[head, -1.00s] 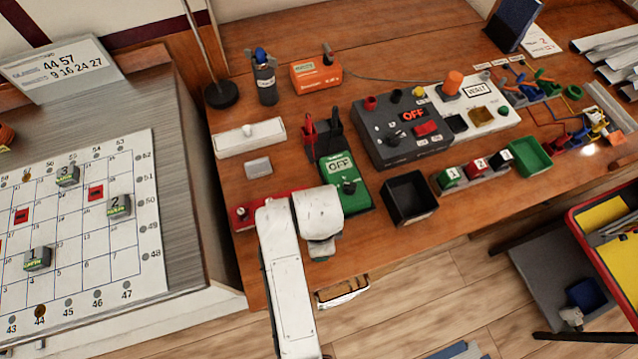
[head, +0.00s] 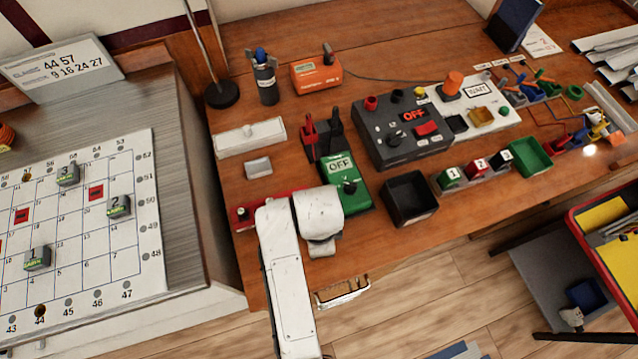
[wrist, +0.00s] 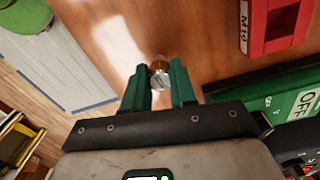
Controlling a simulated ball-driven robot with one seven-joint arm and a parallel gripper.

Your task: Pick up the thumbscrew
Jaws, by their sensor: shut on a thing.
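The thumbscrew (wrist: 158,76) is a small round metal piece with a slotted silver end and a brownish part behind it. In the wrist view it sits between the two green fingers of my gripper (wrist: 159,84), which is shut on it. Wooden bench top shows behind it; I cannot tell whether it touches the bench. In the head view my white arm reaches over the bench's front edge, and it hides the fingers and the thumbscrew.
A red holder (wrist: 268,24) marked M10 and a green meter (wrist: 285,108) reading OFF lie right of the fingers in the wrist view. A black open bin (head: 410,199) stands right of my arm. A drawer handle (head: 342,292) juts from the bench front.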

